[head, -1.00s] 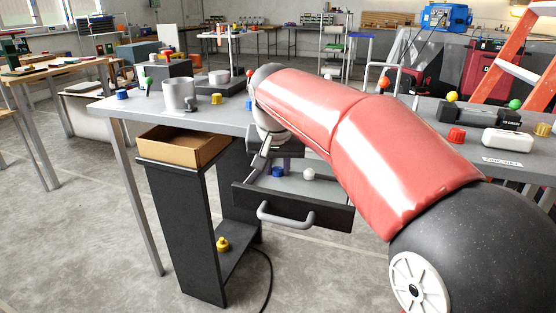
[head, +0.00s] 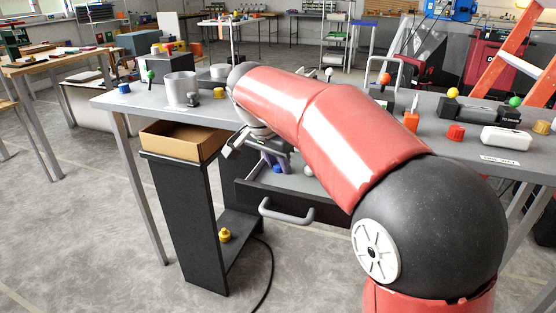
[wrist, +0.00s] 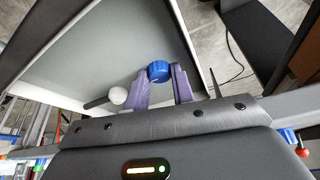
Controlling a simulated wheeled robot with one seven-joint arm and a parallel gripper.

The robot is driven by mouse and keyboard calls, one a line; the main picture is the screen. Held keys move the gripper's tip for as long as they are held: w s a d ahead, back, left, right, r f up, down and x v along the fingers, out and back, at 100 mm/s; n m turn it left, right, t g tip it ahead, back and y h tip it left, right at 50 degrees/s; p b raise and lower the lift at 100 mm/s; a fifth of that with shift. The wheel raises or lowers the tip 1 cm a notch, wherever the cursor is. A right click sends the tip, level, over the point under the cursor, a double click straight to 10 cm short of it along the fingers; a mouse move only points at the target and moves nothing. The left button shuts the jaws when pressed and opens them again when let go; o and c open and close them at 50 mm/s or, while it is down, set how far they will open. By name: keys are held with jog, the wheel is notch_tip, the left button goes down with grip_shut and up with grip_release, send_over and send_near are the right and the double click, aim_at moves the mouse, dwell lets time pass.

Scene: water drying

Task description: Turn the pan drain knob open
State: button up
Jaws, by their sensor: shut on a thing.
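A blue ribbed knob (wrist: 158,70) sits in the grey, drawer-like pan (wrist: 150,35) under the bench. In the wrist view my gripper (wrist: 160,76) has its two purple fingers on either side of the knob, shut on it. In the head view the blue knob (head: 279,169) is partly hidden by my gripper (head: 272,162), which reaches down into the pan behind its dark front with a handle (head: 287,212). A white ball knob (wrist: 118,95) on a dark stem is close to the left finger in the wrist view.
A brown open box (head: 180,142) on a black stand is left of the pan. The bench top (head: 145,100) above holds a metal mug (head: 181,88) and several coloured knobs. A yellow knob (head: 224,235) sits on the low shelf.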

aim_at(269, 182)
dwell(0.3)
jog(key=o, duration=1)
jog(key=shift+r, duration=0.1)
jog(key=v, duration=0.7)
jog(key=shift+s+a+r+p, duration=0.15)
jog(key=shift+s+r+p, duration=0.1)
jog(key=shift+p, duration=0.1)
